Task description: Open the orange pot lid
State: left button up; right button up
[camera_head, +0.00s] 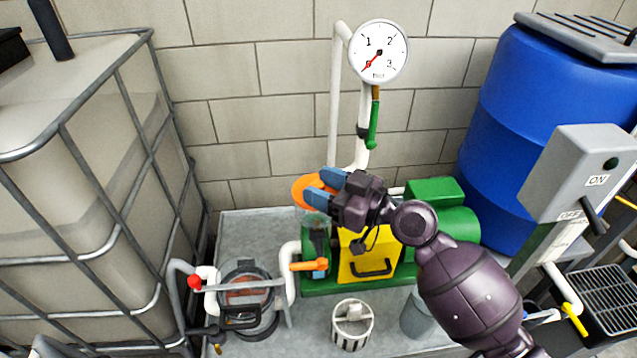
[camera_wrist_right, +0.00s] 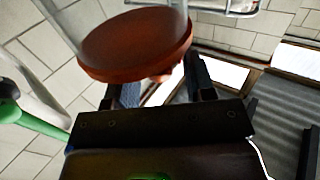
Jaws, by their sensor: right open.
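The orange pot lid (camera_head: 302,190) is a round disc on top of the pump's pot, at the left end of the green and yellow pump unit (camera_head: 366,257). My right gripper (camera_head: 316,188) reaches in from the right, its blue fingers spread and partly covering the lid. In the right wrist view, the lid (camera_wrist_right: 140,45) shows as a reddish-orange disc with a small lug at its lower edge, just beyond the open fingers (camera_wrist_right: 163,88). Whether a finger touches it, I cannot tell. My left gripper is not clearly in view.
An orange-handled valve (camera_head: 308,265) sits below the lid. A white pipe with a pressure gauge (camera_head: 379,51) rises behind. A caged tank (camera_head: 95,130) stands left, a blue barrel (camera_head: 545,110) right. A white strainer basket (camera_head: 352,325) stands on the grey tray (camera_head: 245,222).

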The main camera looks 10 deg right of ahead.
jog(key=shift+w+a, duration=0.3)
jog(key=shift+a, duration=0.1)
grip_shut()
